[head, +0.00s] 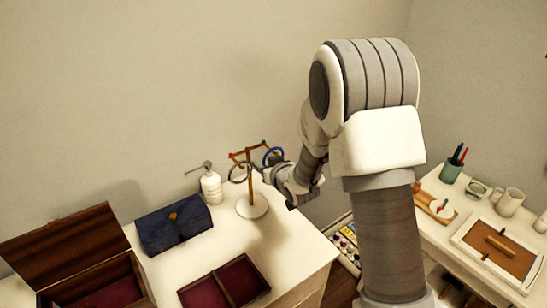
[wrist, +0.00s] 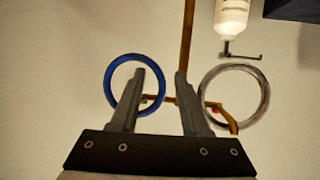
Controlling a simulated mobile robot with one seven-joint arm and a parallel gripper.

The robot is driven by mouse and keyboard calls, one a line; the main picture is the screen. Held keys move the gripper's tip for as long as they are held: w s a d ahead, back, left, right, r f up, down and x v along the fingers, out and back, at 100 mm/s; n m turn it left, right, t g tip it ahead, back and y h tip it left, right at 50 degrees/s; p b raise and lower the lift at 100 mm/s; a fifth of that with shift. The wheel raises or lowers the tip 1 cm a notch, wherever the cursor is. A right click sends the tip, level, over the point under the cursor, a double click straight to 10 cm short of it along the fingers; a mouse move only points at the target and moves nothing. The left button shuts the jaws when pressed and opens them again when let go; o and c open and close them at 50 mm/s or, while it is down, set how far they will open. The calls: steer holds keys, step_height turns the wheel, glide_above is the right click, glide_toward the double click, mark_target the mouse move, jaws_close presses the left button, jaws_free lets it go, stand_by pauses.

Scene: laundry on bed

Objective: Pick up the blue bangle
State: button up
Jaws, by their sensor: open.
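The blue bangle (head: 265,156) hangs on the right side of a small wooden T-shaped stand (head: 250,178) in the head view. In the wrist view the blue bangle (wrist: 108,86) shows as a full ring at the left, hanging from one end of the stand's crossbar. My gripper (wrist: 160,74) is open and empty. In the head view my gripper (head: 280,168) is close beside the bangle.
A silver bangle (wrist: 267,98) hangs on the crossbar's other end. A white pump bottle (head: 211,187), a dark blue pouch (head: 174,226), an open wooden box (head: 68,245) and a red-lined tray (head: 225,283) share the white tabletop. A second table (head: 470,210) stands right.

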jaws_close()
stand_by(0.4)
steer(key=shift+r, duration=0.15)
steer(key=shift+r, duration=0.55)
step_height(320, 180, up, 2)
steer(key=shift+r+b, duration=0.2)
steer(key=shift+b, duration=0.15)
steer(key=s+d+b, duration=0.3)
steer(key=s+b, duration=0.3)
steer(key=s, duration=0.2)
steer(key=s+d+b, duration=0.4)
steer(key=s+b, duration=0.1)
steer(key=s, duration=0.3)
steer(key=shift+s+f+b, duration=0.2)
steer(key=shift+s+b, duration=0.05)
steer(key=shift+b, duration=0.1)
